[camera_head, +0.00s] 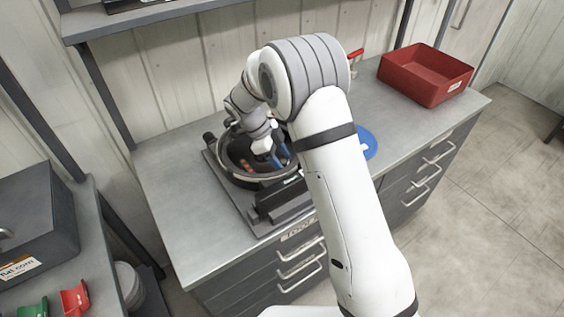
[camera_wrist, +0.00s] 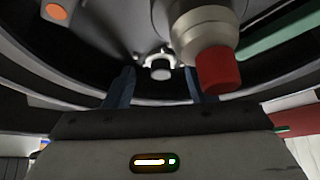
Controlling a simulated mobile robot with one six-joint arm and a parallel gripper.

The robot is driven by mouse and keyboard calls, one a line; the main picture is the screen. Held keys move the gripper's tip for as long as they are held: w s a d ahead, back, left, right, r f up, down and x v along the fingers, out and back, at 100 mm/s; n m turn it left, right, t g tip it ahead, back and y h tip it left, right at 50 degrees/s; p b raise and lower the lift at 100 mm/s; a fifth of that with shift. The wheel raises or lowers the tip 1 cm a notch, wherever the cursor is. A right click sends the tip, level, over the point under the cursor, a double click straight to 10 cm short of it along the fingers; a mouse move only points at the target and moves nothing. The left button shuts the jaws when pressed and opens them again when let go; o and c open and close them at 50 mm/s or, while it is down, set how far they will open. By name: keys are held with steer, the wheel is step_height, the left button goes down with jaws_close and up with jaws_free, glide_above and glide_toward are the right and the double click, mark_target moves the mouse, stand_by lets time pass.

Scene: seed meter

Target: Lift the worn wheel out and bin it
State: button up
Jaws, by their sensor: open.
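The seed meter is a round black housing (camera_head: 232,177) on a dark base on the bench. My gripper (camera_head: 276,160) reaches down into it with its blue fingers. In the wrist view my gripper (camera_wrist: 162,92) is open, with one finger on each side of a small pale roller-like part (camera_wrist: 160,69) in a light bracket. The fingers look apart from it. I cannot tell for sure whether this part is the worn wheel. A red bin (camera_head: 437,93) with a white label stands at the back right of the bench.
A grey cylinder with a red end (camera_wrist: 217,69) hangs close to the right finger in the wrist view. A blue disc (camera_head: 367,144) lies right of the meter, partly behind my arm. Bench (camera_head: 171,205) room is clear at left. Green (camera_head: 34,308) and red (camera_head: 75,299) items sit lower left.

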steer(key=shift+c, duration=0.5)
steer(key=c, duration=0.6)
steer(key=shift+b, duration=0.3)
steer(key=shift+c, duration=0.2)
steer(key=shift+w+a+r, duration=0.1)
steer(key=shift+a+r, duration=0.1)
step_height(320, 180, up, 11)
steer(key=b, duration=0.3)
steer(key=w+a+p, duration=0.1)
steer(key=w+a, duration=0.2)
steer(key=a, duration=0.2)
steer(key=w+a+p, duration=0.1)
steer(key=w+a, duration=0.2)
steer(key=a, duration=0.3)
steer(key=w+a+p, duration=0.2)
steer(key=w+a, duration=0.1)
steer(key=a, duration=0.2)
steer(key=shift+a+r, duration=0.2)
steer(key=shift+a, duration=0.15)
steer(key=shift+a+f+p, duration=0.15)
steer(key=shift+a+p, duration=0.1)
steer(key=shift+p, duration=0.1)
